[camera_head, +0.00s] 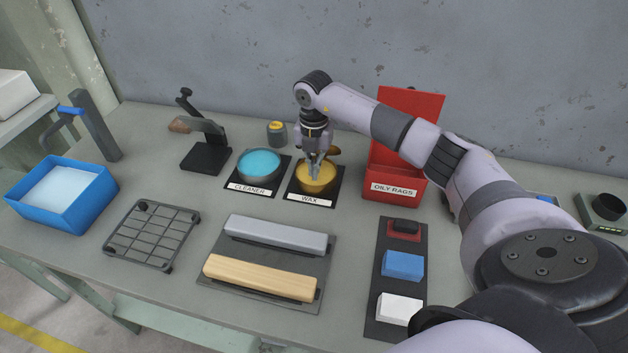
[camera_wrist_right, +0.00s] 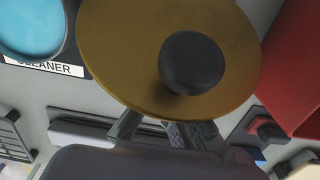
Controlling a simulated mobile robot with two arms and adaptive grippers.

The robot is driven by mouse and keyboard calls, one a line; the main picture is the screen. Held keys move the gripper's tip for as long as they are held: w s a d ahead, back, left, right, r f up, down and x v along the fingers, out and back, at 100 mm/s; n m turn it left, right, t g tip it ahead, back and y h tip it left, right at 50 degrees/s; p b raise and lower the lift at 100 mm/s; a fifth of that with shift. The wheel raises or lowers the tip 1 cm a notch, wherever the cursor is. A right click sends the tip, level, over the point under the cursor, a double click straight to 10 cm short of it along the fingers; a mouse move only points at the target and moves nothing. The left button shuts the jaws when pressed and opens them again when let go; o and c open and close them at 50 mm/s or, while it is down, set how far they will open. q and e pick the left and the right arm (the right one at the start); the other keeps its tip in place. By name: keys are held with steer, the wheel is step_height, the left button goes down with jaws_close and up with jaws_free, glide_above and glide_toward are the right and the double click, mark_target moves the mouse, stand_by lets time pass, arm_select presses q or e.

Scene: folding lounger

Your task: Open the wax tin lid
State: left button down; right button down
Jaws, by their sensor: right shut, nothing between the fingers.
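The wax tin (camera_head: 318,186) is a round yellow tin on a dark pad labelled WAX, in the middle of the bench. Its gold-brown lid (camera_wrist_right: 110,55) with a dark round knob (camera_wrist_right: 191,63) fills much of the right wrist view. In the head view a brown edge, seemingly the lid (camera_head: 334,150), shows behind my fingers, apparently raised and tilted. My right gripper (camera_head: 314,174) points down over the tin, shut and empty. In the wrist view the lid hides its fingertips, so I cannot tell whether they touch it. My left gripper is not in view.
The blue cleaner tin (camera_head: 260,165) stands close on the left. The red oily rags bin (camera_head: 393,181) stands on the right with its lid up. A small jar (camera_head: 277,133) is behind. A tray with two bars (camera_head: 265,255) lies in front.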

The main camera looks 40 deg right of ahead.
steer(key=shift+w+d+f, duration=0.15)
steer(key=shift+w+d, duration=0.3)
steer(key=shift+w+d+b, duration=1)
steer(key=shift+d+b, duration=0.25)
steer(key=shift+w+d+b, duration=0.5)
steer(key=shift+w+d, duration=0.05)
steer(key=shift+d, duration=0.2)
steer(key=shift+w+d+r+b, duration=0.45)
steer(key=shift+d+b, duration=0.15)
steer(key=shift+b, duration=0.1)
steer(key=shift+r, duration=0.15)
steer(key=shift+s+a+p, duration=0.1)
steer(key=shift+p, duration=0.6)
steer(key=shift+s+a+p, duration=0.15)
steer(key=shift+a+p, duration=0.05)
steer(key=shift+p, duration=0.2)
steer(key=shift+s+a+f+p, duration=0.25)
steer(key=shift+a+f+p, duration=0.1)
steer(key=shift+a+f, duration=0.05)
